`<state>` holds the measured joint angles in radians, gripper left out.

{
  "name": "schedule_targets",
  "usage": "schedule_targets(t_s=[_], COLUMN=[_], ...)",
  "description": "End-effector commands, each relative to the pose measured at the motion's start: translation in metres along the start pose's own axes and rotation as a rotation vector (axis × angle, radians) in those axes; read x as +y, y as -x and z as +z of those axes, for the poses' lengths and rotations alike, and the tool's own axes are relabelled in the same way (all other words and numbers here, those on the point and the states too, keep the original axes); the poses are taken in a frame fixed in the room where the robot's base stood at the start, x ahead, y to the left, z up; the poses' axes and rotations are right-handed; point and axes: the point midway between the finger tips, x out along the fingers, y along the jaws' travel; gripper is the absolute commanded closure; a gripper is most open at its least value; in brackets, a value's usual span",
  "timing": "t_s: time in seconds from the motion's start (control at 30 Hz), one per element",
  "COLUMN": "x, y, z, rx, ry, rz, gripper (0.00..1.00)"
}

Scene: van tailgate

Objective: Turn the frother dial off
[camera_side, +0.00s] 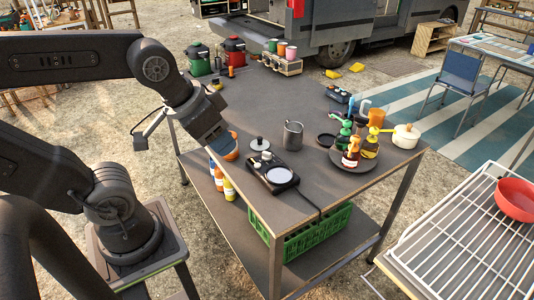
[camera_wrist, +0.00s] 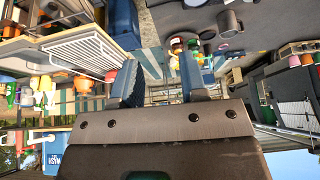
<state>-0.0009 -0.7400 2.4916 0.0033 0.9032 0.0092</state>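The frother (camera_side: 272,175) is a low black unit with a pale round plate, standing on the near left part of the dark table. Small pale knobs (camera_side: 256,163) sit at its back left end; which one is the dial, and its setting, are too small to tell. My gripper (camera_side: 222,150) is left of the frother and above the table's left edge, apart from the knobs. In the wrist view its two blue fingers (camera_wrist: 160,85) are spread with nothing between them.
A grey metal pitcher (camera_side: 293,135) stands behind the frother, with a black lid (camera_side: 260,144) nearby. A round tray (camera_side: 354,164) of bottles and a cream pot (camera_side: 406,136) are to the right. An orange bowl (camera_side: 233,150) is partly hidden behind my gripper. The table's middle is clear.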

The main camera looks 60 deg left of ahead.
Motion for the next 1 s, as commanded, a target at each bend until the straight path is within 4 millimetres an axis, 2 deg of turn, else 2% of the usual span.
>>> schedule_targets(t_s=[0.17,0.37,0.57,0.7,0.9,1.0], x=[-0.010,-0.035,-0.066,-0.090,-0.120,-0.130], y=[-0.007,-0.034,-0.083,-0.127,-0.187,-0.206], z=[-0.029,-0.082,-0.128,-0.151,-0.166,-0.167], rx=[-0.078,-0.245,-0.426,-0.558,-0.714,-0.762], ry=[-0.116,-0.365,-0.613,-0.779,-0.969,-1.029], rz=[-0.034,-0.076,-0.076,-0.049,0.013,0.038], gripper=[0.61,0.61,0.61,0.61,0.61,0.61])
